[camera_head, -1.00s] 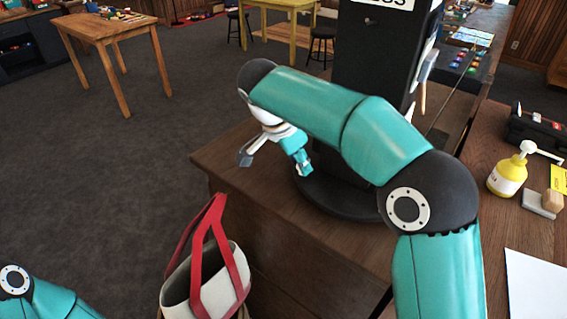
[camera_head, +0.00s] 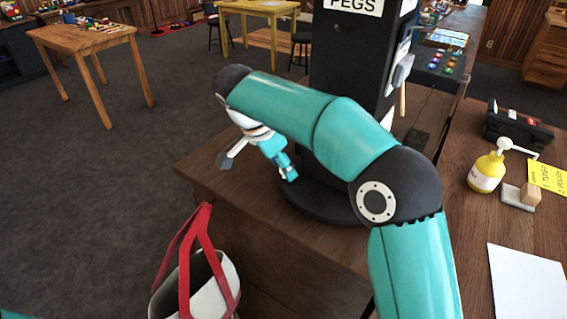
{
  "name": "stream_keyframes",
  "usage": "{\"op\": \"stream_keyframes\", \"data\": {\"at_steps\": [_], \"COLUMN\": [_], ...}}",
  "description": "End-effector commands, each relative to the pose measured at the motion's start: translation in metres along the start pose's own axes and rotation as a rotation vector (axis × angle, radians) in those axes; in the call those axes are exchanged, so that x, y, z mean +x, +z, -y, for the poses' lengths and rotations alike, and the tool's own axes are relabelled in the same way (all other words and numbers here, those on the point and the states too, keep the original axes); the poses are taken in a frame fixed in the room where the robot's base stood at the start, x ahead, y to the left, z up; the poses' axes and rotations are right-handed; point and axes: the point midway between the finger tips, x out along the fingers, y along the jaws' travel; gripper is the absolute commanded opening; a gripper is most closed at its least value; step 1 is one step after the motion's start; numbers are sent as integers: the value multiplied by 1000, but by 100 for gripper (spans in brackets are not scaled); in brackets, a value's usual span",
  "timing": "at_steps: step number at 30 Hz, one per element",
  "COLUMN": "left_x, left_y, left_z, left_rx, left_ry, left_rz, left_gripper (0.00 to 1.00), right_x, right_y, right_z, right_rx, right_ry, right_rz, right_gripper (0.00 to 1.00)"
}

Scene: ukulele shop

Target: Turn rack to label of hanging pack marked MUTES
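The rack (camera_head: 352,55) is a black upright column on a round dark base, standing on a brown wooden counter. The face toward me carries a white label (camera_head: 353,5) that reads PEGS, cut by the top edge. Pale hanging packs (camera_head: 402,70) show edge-on at its right side, and I cannot read them. No MUTES marking is visible. My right gripper (camera_head: 257,166) is in front and left of the column, over the counter, with its fingers apart and nothing between them. My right arm hides part of the column and base. My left gripper is out of view.
A white bag with red handles (camera_head: 222,275) is below the counter's left front edge. On the right counter are a yellow bottle (camera_head: 486,172), a small block (camera_head: 530,194), a black case (camera_head: 518,128) and white paper (camera_head: 527,280). Floor is open at left.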

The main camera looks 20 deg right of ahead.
Motion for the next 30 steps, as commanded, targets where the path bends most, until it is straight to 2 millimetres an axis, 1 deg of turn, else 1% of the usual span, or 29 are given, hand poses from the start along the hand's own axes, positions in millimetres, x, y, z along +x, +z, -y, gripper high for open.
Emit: {"op": "stream_keyframes", "data": {"at_steps": [7,11,14,21,25,30], "left_x": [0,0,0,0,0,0], "left_y": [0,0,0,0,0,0], "left_z": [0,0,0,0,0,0], "left_rx": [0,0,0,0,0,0], "left_ry": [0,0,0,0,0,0], "left_rz": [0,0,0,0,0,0], "left_gripper": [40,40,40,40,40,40], "right_x": [0,-6,-18,-54,-66,-73], "right_y": [0,1,1,2,1,1], "right_z": [0,0,1,2,2,1], "right_rx": [0,0,0,-1,0,-1], "right_ry": [0,0,-2,-2,-2,0], "right_rz": [1,1,2,1,1,1], "right_gripper": [51,51,51,51,51,51]}}
